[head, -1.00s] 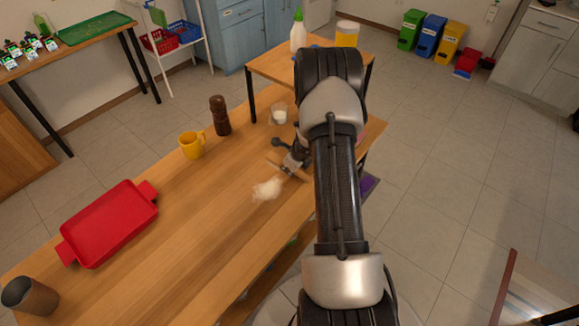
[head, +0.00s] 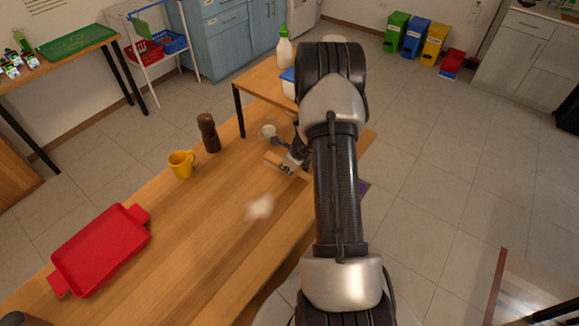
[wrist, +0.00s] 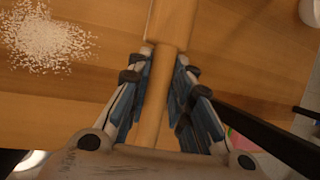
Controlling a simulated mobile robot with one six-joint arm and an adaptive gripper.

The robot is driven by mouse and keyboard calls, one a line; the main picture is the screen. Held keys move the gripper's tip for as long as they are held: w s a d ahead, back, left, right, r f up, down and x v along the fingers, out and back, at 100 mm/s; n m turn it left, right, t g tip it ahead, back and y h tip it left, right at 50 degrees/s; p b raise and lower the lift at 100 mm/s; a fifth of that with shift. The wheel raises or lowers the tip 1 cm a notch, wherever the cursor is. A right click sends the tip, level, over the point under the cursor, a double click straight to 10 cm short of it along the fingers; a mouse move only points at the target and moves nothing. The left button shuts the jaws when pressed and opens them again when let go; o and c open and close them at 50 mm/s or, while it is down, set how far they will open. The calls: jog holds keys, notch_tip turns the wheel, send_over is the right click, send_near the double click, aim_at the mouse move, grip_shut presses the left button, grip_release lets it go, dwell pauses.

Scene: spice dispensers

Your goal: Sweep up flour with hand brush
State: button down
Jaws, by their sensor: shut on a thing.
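The flour (head: 260,207) is a small pale heap on the wooden table (head: 200,240). In the wrist view the flour (wrist: 48,42) lies at the upper left, apart from my gripper. My gripper (wrist: 162,65) is shut on the wooden handle of the hand brush (wrist: 170,22), which runs up between the fingers. In the head view my gripper (head: 290,166) is partly hidden by my arm, near the table's right edge, and the brush (head: 272,160) shows at its left. The bristles cannot be made out.
A yellow mug (head: 181,164), a dark brown grinder (head: 208,132) and a clear glass (head: 268,129) stand beyond the flour. A red tray (head: 100,250) lies at the left. The table between tray and flour is clear.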

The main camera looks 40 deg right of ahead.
jog(key=shift+r+p, duration=0.9)
jog(key=shift+r, duration=0.55)
jog(key=shift+a, duration=0.1)
